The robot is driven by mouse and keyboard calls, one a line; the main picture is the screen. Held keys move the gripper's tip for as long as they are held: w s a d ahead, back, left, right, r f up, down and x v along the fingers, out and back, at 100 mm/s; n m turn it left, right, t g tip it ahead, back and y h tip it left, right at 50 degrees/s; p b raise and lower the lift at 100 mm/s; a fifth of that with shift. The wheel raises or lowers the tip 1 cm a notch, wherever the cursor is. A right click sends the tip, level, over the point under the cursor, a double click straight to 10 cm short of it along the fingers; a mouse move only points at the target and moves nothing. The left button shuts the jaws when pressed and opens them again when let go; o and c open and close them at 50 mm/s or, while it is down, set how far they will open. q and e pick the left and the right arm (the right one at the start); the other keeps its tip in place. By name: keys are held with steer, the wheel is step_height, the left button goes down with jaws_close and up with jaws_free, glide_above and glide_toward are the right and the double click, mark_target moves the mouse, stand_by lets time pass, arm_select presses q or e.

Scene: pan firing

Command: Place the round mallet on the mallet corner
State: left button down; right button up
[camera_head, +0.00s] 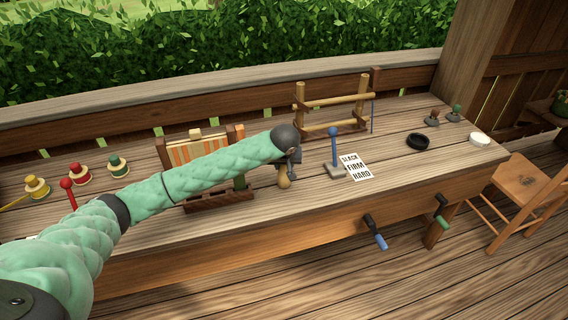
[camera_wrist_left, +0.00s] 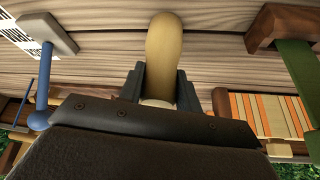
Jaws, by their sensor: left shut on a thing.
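My left gripper (camera_head: 288,166) is above the bench, left of the blue-knobbed lever. It is shut on a pale wooden piece with a rounded end (camera_head: 284,181), which I take for the round mallet. In the left wrist view the gripper (camera_wrist_left: 160,88) has its dark fingers on both sides of the wooden piece (camera_wrist_left: 164,40). The rest of it is hidden by the gripper. I cannot tell whether it touches the bench. No spot is clearly marked as the mallet corner. My right gripper is not in view.
A blue-knobbed lever (camera_head: 334,145) and a SLACK/FIRM/HARD card (camera_head: 356,167) are right of the gripper. A striped wooden frame (camera_head: 185,152) stands behind my arm; a wooden rack (camera_head: 333,101) stands at the back. A black ring (camera_head: 418,142) and white dish (camera_head: 480,139) lie right, with bare bench between.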

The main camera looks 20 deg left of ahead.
arm_select(q)
steer(key=c, duration=1)
jaws_free()
steer(key=shift+o, duration=0.2)
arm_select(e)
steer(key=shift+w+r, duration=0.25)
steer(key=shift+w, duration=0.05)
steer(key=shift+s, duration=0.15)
